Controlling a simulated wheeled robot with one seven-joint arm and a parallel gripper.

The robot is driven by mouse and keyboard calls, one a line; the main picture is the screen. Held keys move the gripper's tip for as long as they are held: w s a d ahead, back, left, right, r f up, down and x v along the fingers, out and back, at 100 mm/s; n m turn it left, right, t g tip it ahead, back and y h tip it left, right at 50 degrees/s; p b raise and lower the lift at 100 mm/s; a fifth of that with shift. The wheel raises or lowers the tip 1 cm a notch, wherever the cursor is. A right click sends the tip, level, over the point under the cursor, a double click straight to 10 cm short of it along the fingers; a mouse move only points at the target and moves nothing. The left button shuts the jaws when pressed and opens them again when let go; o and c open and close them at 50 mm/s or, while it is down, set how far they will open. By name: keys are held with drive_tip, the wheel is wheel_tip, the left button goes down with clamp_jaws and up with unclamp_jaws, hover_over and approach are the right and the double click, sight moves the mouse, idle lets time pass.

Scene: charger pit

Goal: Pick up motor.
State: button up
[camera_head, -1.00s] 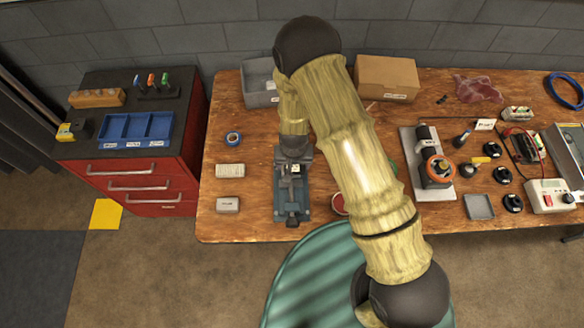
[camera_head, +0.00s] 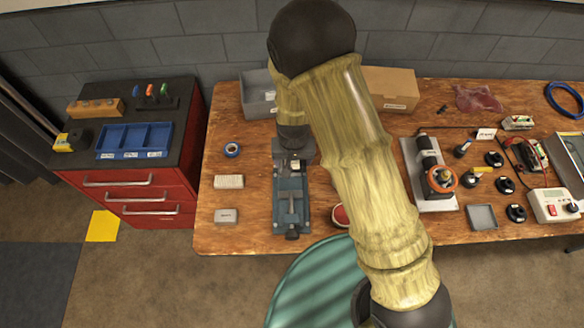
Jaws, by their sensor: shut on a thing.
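My gripper (camera_head: 294,152) points down over the far end of the blue-grey vise (camera_head: 290,205), left of the middle of the bench. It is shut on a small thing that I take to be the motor. A small pale patch (camera_head: 296,165) shows just below the fingers; I cannot tell whether it belongs to the motor or the vise. The wrist hides most of the fingers and the held thing. The near part of the vise, with its slide and screw end, is in plain view.
A grey bin (camera_head: 258,92) and a cardboard box (camera_head: 391,88) stand at the back of the wooden bench (camera_head: 240,240). A grey fixture with an orange ring (camera_head: 442,178) stands to the right. A red cabinet (camera_head: 140,195) is at left.

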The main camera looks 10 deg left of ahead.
drive_tip(key=shift+r, duration=0.7)
